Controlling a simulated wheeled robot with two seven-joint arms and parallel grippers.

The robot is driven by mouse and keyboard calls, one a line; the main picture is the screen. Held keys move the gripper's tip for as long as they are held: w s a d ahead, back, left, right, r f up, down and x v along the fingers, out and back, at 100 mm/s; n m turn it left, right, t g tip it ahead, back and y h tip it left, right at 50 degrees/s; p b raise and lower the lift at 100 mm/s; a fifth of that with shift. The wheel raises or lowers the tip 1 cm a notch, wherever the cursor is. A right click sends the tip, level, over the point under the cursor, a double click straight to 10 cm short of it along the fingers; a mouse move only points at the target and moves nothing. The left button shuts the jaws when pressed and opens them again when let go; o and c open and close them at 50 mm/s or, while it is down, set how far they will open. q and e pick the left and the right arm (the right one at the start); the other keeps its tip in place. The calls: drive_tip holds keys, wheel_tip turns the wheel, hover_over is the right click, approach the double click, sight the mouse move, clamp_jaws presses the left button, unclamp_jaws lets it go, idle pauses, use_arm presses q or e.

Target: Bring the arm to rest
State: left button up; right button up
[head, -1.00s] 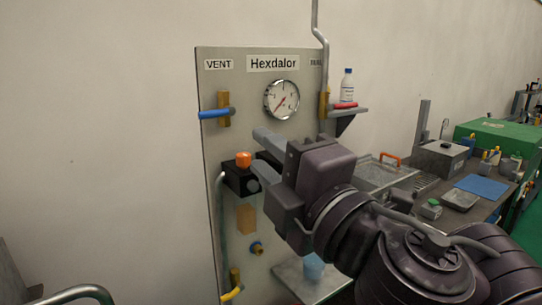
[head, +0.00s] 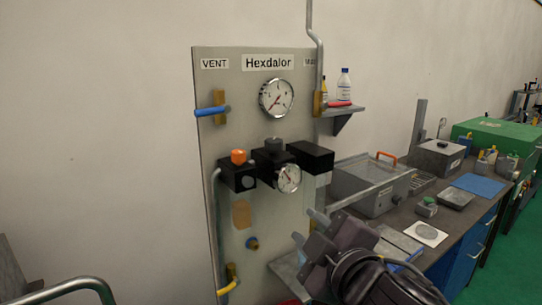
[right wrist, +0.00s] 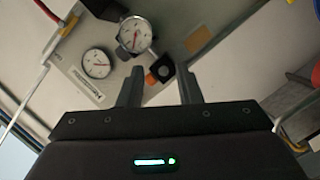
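My right gripper (head: 309,224) is in front of the lower right part of the panel, below the regulator. In the right wrist view its two fingers (right wrist: 160,72) stand apart with nothing between them, so it is open and empty. The grey panel (head: 240,190) labelled Hexdalor carries a large round gauge (head: 277,98) and a black regulator (head: 268,160) with a small gauge (head: 288,179). An orange knob (head: 238,156) tops the black block at its left. My left gripper is not in view.
A blue-handled vent valve (head: 211,111) and a yellow-handled valve (head: 229,287) stick out of the panel. A small shelf (head: 343,112) holds bottles. At right, a workbench (head: 465,226) carries a clear-lidded box (head: 368,186) and several parts. A metal rail (head: 80,291) is at lower left.

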drive_tip(key=s+d+f+m+g+h, duration=0.2)
drive_tip(key=d+f+m+g, duration=0.15)
drive_tip(key=f, duration=0.65)
drive_tip(key=s+d+f+m+g+h, duration=0.2)
drive_tip(key=d+f+m+g, duration=0.15)
drive_tip(key=f, duration=0.75)
drive_tip(key=s+d+f+m+g+h, duration=0.1)
drive_tip(key=s+d+f+m+g, duration=0.45)
drive_tip(key=s+f, duration=0.75)
wheel_tip(320, 180, down, 27)
drive_tip(key=s+d+f+g, duration=0.1)
drive_tip(key=s+d+f, duration=0.1)
drive_tip(key=s+f, duration=0.8)
drive_tip(key=s+d+f+g, duration=0.1)
drive_tip(key=s+d+f, duration=0.1)
drive_tip(key=s+f, duration=0.9)
drive_tip(key=shift+s+f, duration=0.15)
drive_tip(key=shift+f, duration=0.05)
drive_tip(key=shift+d+n, duration=0.1)
drive_tip(key=shift+n, duration=0.15)
